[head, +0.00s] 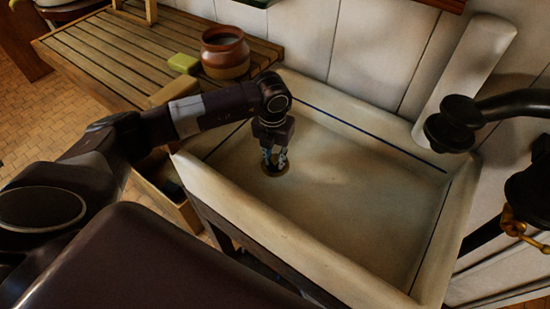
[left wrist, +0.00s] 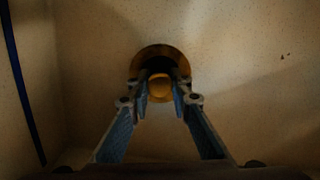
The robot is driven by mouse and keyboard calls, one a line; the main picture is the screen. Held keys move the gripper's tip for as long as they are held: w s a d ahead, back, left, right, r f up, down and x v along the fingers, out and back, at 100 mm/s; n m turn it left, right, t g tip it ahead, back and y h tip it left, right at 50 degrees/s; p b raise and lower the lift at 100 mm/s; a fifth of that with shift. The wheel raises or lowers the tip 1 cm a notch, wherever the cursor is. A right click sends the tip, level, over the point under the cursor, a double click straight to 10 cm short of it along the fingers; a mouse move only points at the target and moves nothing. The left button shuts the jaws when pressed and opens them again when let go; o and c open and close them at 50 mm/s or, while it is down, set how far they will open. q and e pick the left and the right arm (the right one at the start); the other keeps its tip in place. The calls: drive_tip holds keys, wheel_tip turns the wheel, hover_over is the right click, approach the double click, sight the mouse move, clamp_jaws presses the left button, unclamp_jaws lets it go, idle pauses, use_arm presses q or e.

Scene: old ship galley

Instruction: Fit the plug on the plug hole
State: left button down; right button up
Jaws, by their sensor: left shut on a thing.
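My left gripper (head: 274,158) points down into the pale stone sink, directly over the plug hole (head: 276,172) near the sink's left end. In the left wrist view the fingers (left wrist: 160,90) are closed around a small brass-coloured piece, which I take to be the plug (left wrist: 157,89). The plug hole's brass rim (left wrist: 158,49) shows just beyond the fingertips, with a dark area inside it. The fingers hide much of the plug, and I cannot tell whether it is seated in the hole or just above it. My right gripper is not in view.
The sink (head: 350,215) is otherwise empty, with raised walls all round. A black tap (head: 465,120) reaches over its right side. A slatted wooden drainboard (head: 120,50) stands at the left, with a brown pot (head: 225,55) and a yellow-green block (head: 184,64) near the sink.

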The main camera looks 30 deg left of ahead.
use_arm(q)
drive_tip(key=c, duration=1.7)
unclamp_jaws()
drive_tip(key=r, duration=0.8)
drive_tip(key=s+r, duration=0.1)
drive_tip(key=r, duration=0.3)
